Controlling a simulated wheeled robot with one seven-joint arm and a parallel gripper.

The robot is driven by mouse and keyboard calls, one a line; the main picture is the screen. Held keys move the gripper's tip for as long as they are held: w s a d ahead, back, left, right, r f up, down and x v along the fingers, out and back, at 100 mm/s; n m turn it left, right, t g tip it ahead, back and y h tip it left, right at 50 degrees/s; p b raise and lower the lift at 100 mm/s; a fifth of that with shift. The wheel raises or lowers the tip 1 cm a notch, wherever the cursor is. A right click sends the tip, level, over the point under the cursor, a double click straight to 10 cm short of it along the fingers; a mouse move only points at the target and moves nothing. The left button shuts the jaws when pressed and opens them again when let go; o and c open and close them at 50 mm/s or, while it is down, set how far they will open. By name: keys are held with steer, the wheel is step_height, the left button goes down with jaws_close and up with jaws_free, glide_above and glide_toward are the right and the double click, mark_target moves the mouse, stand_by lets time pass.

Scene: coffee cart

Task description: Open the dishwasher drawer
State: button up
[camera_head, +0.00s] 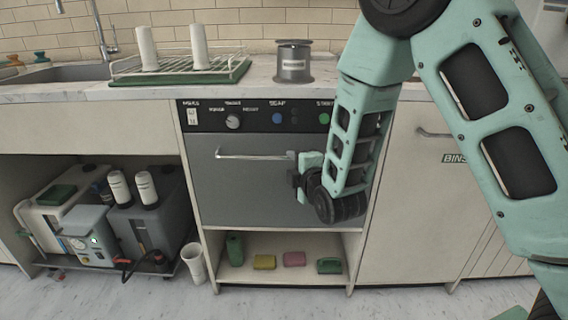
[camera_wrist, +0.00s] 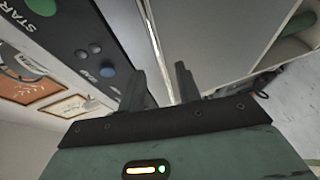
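The dishwasher drawer (camera_head: 245,190) has a grey front under a black control panel (camera_head: 262,117). The front looks shut and flush in the head view. Its horizontal bar handle (camera_head: 250,156) runs across the upper part. My gripper (camera_head: 296,171) is at the handle's right end in the head view, partly hidden by my arm. In the wrist view, my gripper's two dark fingers (camera_wrist: 163,85) stand apart. The pale metal bar of the handle (camera_wrist: 158,45) runs between them, nearer the right finger. I cannot tell whether either finger touches it.
Below the drawer is an open shelf with a green bottle (camera_head: 235,249), sponges (camera_head: 294,259) and a green item (camera_head: 329,266). A counter (camera_head: 260,84) with a drying rack (camera_head: 180,72) is above. A cabinet marked BINS (camera_head: 420,210) is at right. The floor in front is clear.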

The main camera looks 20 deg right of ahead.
mark_target(285, 158)
steer(key=w, duration=0.4)
steer(key=w+f, duration=0.1)
steer(key=w, duration=0.1)
steer(key=shift+w+a+f+b, duration=0.1)
steer(key=shift+w+a+b, duration=0.2)
steer(key=shift+b, duration=0.05)
jaws_close()
